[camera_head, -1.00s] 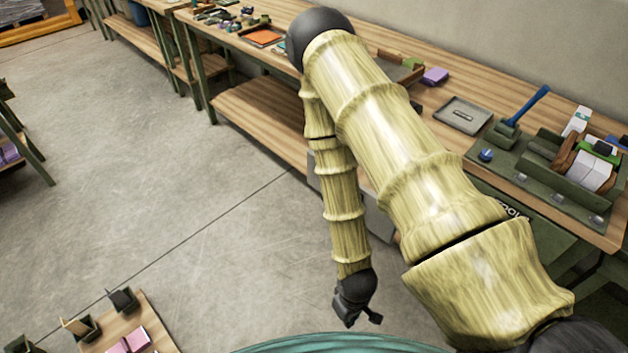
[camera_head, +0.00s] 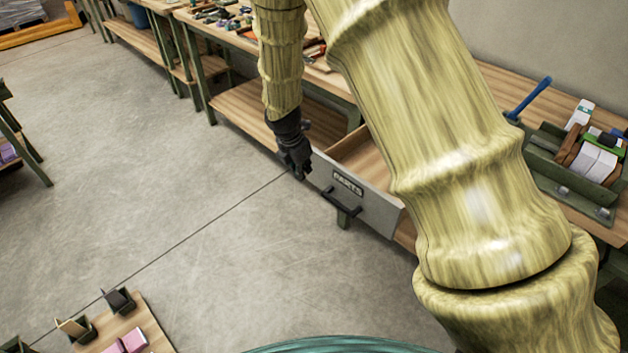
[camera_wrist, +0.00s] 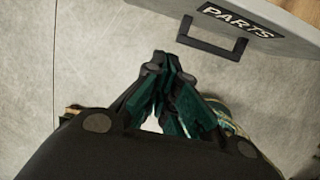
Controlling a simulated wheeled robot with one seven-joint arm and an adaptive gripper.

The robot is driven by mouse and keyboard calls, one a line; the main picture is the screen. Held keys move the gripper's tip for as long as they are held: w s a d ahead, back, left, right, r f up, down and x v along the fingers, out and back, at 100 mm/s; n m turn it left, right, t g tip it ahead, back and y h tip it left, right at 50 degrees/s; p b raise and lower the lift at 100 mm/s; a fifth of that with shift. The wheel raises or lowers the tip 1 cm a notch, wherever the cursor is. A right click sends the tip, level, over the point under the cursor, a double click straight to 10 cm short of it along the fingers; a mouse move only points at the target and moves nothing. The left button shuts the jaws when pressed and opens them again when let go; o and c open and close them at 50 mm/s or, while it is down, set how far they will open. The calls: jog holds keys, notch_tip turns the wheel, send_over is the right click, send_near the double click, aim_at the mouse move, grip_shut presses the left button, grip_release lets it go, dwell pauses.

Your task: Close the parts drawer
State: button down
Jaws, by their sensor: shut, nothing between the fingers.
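The parts drawer (camera_head: 378,208) is pulled out from under the long workbench, with its wooden inside partly showing behind its grey front. Its front carries a "PARTS" label (camera_head: 347,183) and a dark bar handle (camera_head: 341,202). In the wrist view the label (camera_wrist: 238,20) and handle (camera_wrist: 212,40) show at the upper right. My gripper (camera_head: 299,174) is shut and empty, beside the left end of the drawer front. I cannot tell whether it touches the front. In the wrist view my fingertips (camera_wrist: 162,60) point at the floor, left of the handle. My arm hides the drawer's right part.
The workbench (camera_head: 500,82) runs along the wall, with a green tray of cards (camera_head: 590,165) and a blue-handled tool (camera_head: 530,98) on top. A lower shelf (camera_head: 235,108) lies behind my gripper. The concrete floor (camera_head: 190,190) in front is clear. A small table (camera_head: 125,325) stands at the lower left.

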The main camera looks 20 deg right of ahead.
aim_at(318, 181)
jog(key=shift+w+d+f+p, duration=0.4)
jog(key=shift+d+f+p, duration=0.45)
jog(key=shift+f, duration=0.75)
jog(key=shift+w+d+f+p, duration=0.45)
jog(key=shift+d+f, duration=0.65)
jog(key=shift+f, duration=0.45)
jog(key=shift+w+d+f+p, duration=0.35)
jog(key=shift+d+f+p, duration=0.5)
jog(key=shift+f, duration=0.75)
jog(key=shift+d, duration=0.15)
